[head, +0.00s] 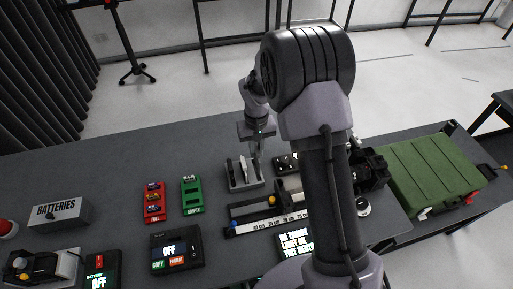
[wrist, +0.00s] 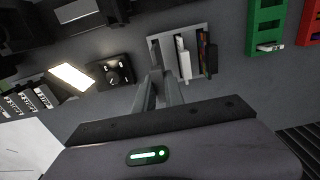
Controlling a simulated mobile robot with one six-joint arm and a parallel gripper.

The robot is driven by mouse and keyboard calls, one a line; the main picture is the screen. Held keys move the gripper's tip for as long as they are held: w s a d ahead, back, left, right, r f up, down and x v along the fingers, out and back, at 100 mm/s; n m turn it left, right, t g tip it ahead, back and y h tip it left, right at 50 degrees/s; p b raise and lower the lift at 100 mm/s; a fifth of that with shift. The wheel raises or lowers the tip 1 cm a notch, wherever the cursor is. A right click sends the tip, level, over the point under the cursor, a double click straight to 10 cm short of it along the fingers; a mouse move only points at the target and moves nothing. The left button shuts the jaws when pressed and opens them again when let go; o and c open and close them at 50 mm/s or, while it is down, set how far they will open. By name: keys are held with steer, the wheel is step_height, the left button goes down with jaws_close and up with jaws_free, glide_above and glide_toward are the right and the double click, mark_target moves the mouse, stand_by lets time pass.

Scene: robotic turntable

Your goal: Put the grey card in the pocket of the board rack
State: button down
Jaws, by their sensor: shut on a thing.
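The board rack (head: 246,186) is a small grey holder on the table. It also shows in the wrist view (wrist: 176,34), with a white card (wrist: 184,60) and a dark card (wrist: 208,56) standing in it. My gripper (head: 257,156) points down at the rack's right side in the head view. In the wrist view my gripper (wrist: 157,76) is at the rack's left end, beside the white card. Its fingers are shut on a thin grey piece, seen nearly edge-on, which looks like the grey card. How deep it sits in a pocket cannot be told.
A red battery holder (head: 154,201) and a green one (head: 192,196) stand left of the rack. A ruler fixture (head: 262,224) lies in front. A dark device with a knob (wrist: 115,72) is close beside my gripper. The table's back left is clear.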

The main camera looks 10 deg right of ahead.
mark_target(256, 160)
steer(key=shift+f+b, duration=0.5)
steer(key=shift+f, duration=0.6)
steer(key=shift+f+b, duration=1.4)
steer(key=shift+f, duration=0.35)
stand_by(0.3)
steer(key=c, duration=1.3)
jaws_free()
steer(key=shift+c, duration=0.2)
step_height(256, 160, up, 18)
steer(key=p, duration=0.4)
steer(key=shift+f+p, duration=0.25)
steer(key=shift+p, duration=0.05)
